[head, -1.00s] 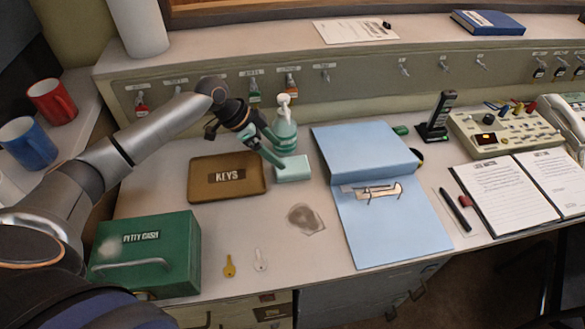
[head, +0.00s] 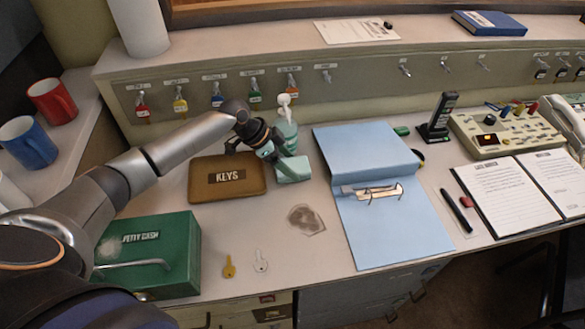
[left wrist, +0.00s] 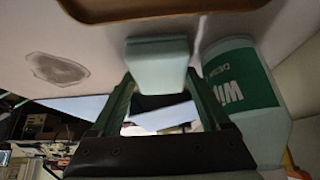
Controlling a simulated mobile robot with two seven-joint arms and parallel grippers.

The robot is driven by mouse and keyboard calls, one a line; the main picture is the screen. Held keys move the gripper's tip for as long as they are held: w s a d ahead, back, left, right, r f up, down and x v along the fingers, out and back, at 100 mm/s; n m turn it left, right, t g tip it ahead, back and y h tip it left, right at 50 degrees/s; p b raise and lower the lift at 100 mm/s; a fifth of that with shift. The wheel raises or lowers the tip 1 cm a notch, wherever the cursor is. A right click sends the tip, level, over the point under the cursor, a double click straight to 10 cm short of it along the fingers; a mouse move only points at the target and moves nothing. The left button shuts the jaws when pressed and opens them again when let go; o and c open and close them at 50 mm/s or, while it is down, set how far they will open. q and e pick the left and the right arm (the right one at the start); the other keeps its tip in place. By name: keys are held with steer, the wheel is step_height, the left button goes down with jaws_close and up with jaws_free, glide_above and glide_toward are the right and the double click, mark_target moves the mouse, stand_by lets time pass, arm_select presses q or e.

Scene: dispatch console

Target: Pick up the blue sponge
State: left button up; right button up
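The sponge (head: 293,170) is a small pale blue-green block on the desk, just right of the brown KEYS tray and in front of the pump bottle. My left gripper (head: 280,158) is down at the sponge, its fingers partly hiding the top. In the left wrist view, the sponge (left wrist: 157,58) lies at the fingertips, with one finger of the left gripper (left wrist: 160,82) on each side. The fingers are wide apart; I see no clear squeeze on the sponge. My right gripper is not in view.
The pump bottle (head: 286,131) stands close behind the sponge; its green label shows in the left wrist view (left wrist: 240,82). The KEYS tray (head: 198,191) is close left, the blue folder (head: 385,228) right. A grey stain (head: 306,219) and two keys lie in front.

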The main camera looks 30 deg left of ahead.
mark_target(300, 166)
arm_select(q)
steer(key=c, duration=0.6)
steer(key=shift+r, duration=0.1)
steer(key=shift+c, duration=0.2)
steer(key=shift+r, duration=0.3)
steer(key=r, duration=0.3)
steer(key=shift+s, duration=0.3)
steer(key=s+d+r+p, duration=0.1)
steer(key=s+d+r, duration=0.3)
steer(key=s+r, duration=0.5)
steer(key=s, duration=0.4)
steer(key=shift+p, duration=0.35)
steer(key=shift+w+r, duration=0.1)
